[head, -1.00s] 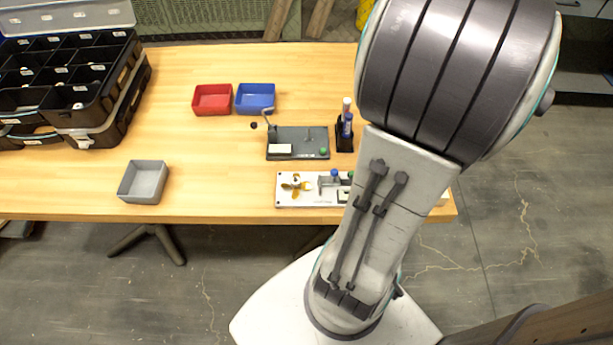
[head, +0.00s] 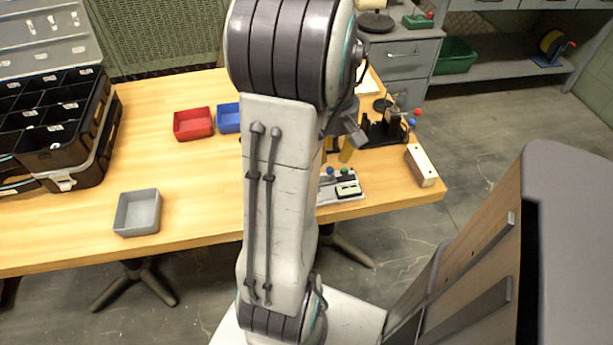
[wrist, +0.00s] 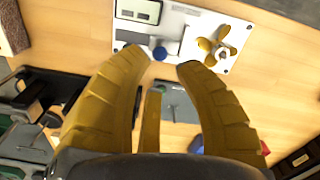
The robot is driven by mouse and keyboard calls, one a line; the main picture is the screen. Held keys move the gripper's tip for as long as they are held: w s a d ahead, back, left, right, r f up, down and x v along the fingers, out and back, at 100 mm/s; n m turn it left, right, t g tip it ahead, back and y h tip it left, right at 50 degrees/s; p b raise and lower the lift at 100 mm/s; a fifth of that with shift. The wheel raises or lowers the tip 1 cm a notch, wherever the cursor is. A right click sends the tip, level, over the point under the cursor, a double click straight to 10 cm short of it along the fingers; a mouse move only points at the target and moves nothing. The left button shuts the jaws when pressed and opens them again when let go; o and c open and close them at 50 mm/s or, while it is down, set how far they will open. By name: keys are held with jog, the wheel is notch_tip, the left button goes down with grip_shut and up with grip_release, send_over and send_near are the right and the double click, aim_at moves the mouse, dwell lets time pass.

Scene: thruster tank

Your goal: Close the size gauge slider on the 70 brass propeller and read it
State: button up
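The brass propeller (wrist: 217,47) sits on the white gauge plate (wrist: 188,50) in the wrist view, at its right. The slider's blue knob (wrist: 160,53) is left of the propeller, with a gap between them. A small display (wrist: 138,11) is on the plate's upper left; I cannot make out a reading. My gripper (wrist: 162,60) is open, with the blue knob showing between its yellow fingertips; I cannot tell whether they touch it. In the head view the gauge plate (head: 340,198) is partly behind my arm, and the propeller is hidden.
A grey tray (head: 138,212), a red bin (head: 193,123) and a blue bin (head: 229,118) stand on the table left of my arm. Black compartment cases (head: 62,130) fill the far left. Open table lies around the grey tray.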

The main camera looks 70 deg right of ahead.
jog(key=shift+w+n, duration=0.15)
jog(key=shift+n, duration=1.85)
jog(key=shift+f+n, duration=0.1)
jog(key=shift+n, duration=0.8)
jog(key=shift+f+b, duration=0.85)
jog(key=shift+f, duration=2.75)
grip_shut()
